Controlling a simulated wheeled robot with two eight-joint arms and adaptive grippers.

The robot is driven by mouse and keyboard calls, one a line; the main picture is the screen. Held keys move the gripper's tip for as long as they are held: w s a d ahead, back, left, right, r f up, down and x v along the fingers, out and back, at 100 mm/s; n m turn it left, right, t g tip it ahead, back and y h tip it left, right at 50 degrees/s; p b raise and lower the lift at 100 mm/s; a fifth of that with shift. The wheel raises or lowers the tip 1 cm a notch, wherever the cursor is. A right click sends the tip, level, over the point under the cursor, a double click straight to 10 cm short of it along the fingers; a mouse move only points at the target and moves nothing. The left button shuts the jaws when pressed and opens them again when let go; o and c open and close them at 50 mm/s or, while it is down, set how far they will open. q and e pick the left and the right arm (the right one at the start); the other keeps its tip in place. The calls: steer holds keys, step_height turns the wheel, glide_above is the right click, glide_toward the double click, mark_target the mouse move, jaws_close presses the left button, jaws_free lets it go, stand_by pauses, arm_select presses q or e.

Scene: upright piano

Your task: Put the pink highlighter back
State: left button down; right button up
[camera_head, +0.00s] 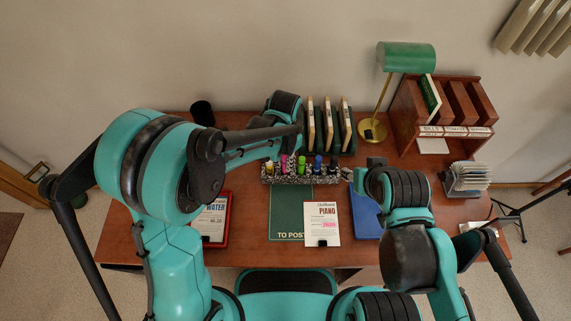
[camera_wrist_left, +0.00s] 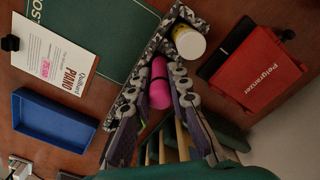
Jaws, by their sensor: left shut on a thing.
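The pink highlighter (camera_wrist_left: 159,88) is between the fingers of my left gripper (camera_wrist_left: 160,74) in the left wrist view, and the gripper is shut on it. Pink also shows in the head view (camera_head: 284,162), at the speckled holder (camera_head: 266,180). The highlighter's lower end is hidden, so I cannot tell how deep it sits. A yellow-and-white highlighter (camera_wrist_left: 189,43) stands beside it, and green (camera_head: 301,165) and blue (camera_head: 318,163) ones stand to the right. My right gripper (camera_head: 360,172) is over the desk, right of the holder; its fingers are unclear.
A green lamp (camera_head: 405,57) and a wooden rack (camera_head: 455,115) stand at the back right. A blue tray (camera_head: 366,218), a piano sheet (camera_head: 322,225) and a red box (camera_wrist_left: 255,75) lie in front or beside.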

arm_select(q)
steer(key=shift+f, duration=0.4)
steer(key=shift+f, duration=0.2)
steer(key=c, duration=1.4)
jaws_free()
steer(key=shift+c, duration=0.2)
steer(key=shift+r, duration=0.1)
steer(key=shift+r, duration=0.1)
